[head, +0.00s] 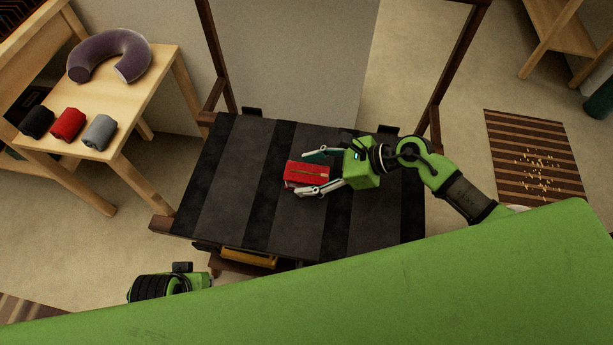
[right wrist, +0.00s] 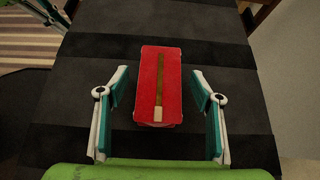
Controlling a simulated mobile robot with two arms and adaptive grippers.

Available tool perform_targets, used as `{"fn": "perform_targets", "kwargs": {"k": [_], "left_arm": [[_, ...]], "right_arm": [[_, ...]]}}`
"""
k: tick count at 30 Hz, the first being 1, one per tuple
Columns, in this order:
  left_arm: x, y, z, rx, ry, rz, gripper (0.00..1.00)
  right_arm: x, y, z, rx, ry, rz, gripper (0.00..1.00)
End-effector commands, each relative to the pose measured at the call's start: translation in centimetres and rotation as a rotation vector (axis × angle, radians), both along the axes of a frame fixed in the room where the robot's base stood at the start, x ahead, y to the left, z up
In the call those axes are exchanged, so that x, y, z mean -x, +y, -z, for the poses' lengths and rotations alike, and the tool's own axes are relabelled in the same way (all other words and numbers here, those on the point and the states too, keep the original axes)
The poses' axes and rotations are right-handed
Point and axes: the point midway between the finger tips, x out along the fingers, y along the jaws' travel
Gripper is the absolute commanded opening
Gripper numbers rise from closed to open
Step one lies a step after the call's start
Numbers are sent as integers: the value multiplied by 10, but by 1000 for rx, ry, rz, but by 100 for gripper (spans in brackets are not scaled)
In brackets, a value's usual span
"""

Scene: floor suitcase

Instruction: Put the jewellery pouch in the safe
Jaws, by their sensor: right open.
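The jewellery pouch is a small red block-shaped pouch (head: 306,174) with a gold zip along its top. It lies on the dark striped bench top, and it also shows in the right wrist view (right wrist: 172,75). My right gripper (head: 302,174) is open, with one finger on each side of the pouch. In the right wrist view gaps show between the pouch and both fingers. I cannot make out a safe in either view.
The striped bench (head: 225,170) is otherwise clear, with a yellow item (head: 248,258) under its front edge. A wooden table (head: 150,95) at left holds a purple neck pillow (head: 128,52) and several rolled cloths. A striped mat (head: 535,155) lies on the floor at right.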

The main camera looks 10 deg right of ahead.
Motion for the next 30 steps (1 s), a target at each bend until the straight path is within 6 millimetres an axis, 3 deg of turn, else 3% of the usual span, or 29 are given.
{"fn": "perform_targets", "kwargs": {"k": [10,15,30], "left_arm": [[3,1,-9,1,-4,-3,13],[6,1,-7,0,4,-3,13],[0,1,-7,-1,-6,-1,13]], "right_arm": [[-3,8,7,2,1,-1,60],[-3,8,6,1,1,-1,16],[-3,8,-3,0,-1,-1,12]]}}
